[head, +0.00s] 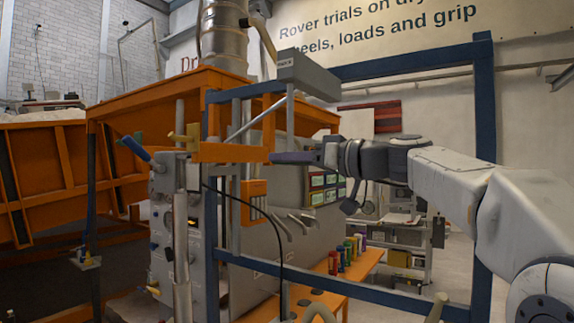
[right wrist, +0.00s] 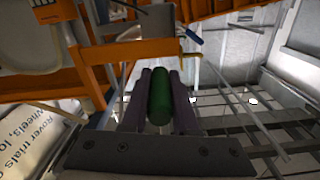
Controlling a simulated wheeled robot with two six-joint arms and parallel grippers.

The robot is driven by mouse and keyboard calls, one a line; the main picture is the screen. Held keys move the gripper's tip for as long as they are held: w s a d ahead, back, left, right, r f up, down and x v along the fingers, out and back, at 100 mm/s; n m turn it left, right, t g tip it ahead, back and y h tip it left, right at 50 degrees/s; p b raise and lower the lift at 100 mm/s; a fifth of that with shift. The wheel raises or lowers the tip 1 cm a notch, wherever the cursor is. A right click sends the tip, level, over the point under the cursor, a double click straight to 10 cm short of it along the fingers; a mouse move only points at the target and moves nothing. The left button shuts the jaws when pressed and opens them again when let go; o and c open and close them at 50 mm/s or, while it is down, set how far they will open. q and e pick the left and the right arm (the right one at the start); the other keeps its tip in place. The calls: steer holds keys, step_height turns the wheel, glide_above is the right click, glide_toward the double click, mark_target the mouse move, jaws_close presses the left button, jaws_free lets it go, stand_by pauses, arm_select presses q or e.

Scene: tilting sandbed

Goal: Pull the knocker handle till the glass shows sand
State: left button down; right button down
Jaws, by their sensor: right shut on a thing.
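My right gripper (head: 290,158) reaches in from the right, level with the orange crossbeam of the blue frame. In the right wrist view its two purple fingers (right wrist: 159,100) are shut on a green cylindrical handle (right wrist: 160,93), which I take for the knocker handle. The handle lies lengthwise between the fingers. In the head view the fingers hide the handle. I cannot pick out the glass for certain in either view, so I cannot tell whether sand shows in it. My left gripper is not in view.
A blue frame (head: 484,110) stands around the work area, its lower rail crossing in front. A grey hopper body with green displays (head: 322,190) stands behind it. Several coloured bottles (head: 347,252) stand on an orange bench (head: 365,268). A blue-handled lever (head: 134,148) sticks out left.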

steer(key=shift+f, duration=0.35)
steer(key=c, duration=1)
jaws_free()
steer(key=shift+c, duration=0.2)
steer(key=o, duration=0.4)
steer(key=shift+c, duration=0.2)
steer(key=shift+r, duration=0.1)
steer(key=shift+s+d, duration=0.1)
steer(key=b+v, duration=0.4)
steer(key=v, duration=0.6)
steer(key=shift+b, duration=0.35)
steer(key=shift+d+r, duration=0.1)
